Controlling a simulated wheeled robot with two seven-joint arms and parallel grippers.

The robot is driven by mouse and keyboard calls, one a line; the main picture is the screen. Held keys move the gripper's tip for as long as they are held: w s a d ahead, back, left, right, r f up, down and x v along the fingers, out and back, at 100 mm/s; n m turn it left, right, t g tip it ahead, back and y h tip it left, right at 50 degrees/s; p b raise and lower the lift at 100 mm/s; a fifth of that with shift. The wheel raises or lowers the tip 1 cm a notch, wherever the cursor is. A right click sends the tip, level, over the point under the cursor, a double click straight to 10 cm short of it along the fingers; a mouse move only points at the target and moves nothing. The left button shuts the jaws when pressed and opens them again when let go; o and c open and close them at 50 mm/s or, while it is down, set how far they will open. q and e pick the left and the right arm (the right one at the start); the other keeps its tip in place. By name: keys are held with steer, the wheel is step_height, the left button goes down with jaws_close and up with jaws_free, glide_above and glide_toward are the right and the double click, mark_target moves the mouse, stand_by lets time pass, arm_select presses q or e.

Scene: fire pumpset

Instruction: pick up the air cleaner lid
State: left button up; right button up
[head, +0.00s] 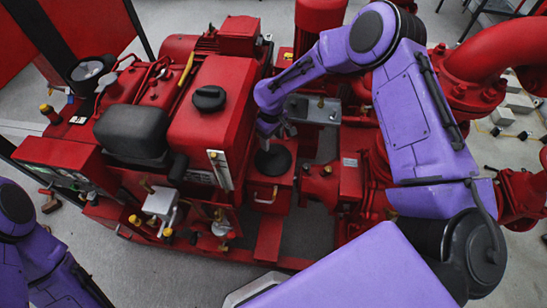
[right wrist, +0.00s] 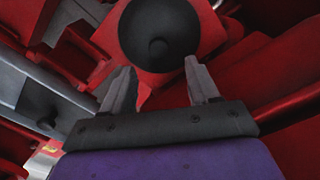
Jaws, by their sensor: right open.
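The air cleaner lid, a round dark disc with a small central knob, shows at the top of the right wrist view (right wrist: 150,22). In the head view the lid (head: 273,163) sits on a red housing near the middle of the pumpset. My right gripper (right wrist: 162,78) is open, its two fingers apart and pointing toward the lid, with nothing between them. In the head view the right gripper (head: 267,136) is just above the lid, partly hidden by its own wrist. My left arm shows at the lower left, but its gripper is out of view.
A red tank (head: 212,120) with a black cap (head: 209,98) stands left of the lid. A dark rounded box (head: 131,130) lies farther left. A grey metal bracket (head: 315,110) is behind on the right. Large red pipes (head: 490,50) fill the far right.

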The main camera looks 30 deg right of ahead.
mark_target(273, 151)
steer(key=f, duration=0.5)
steer(key=shift+s+d, duration=0.15)
steer(key=shift+s, duration=0.1)
steer(key=c, duration=0.9)
steer(key=shift+r, duration=0.1)
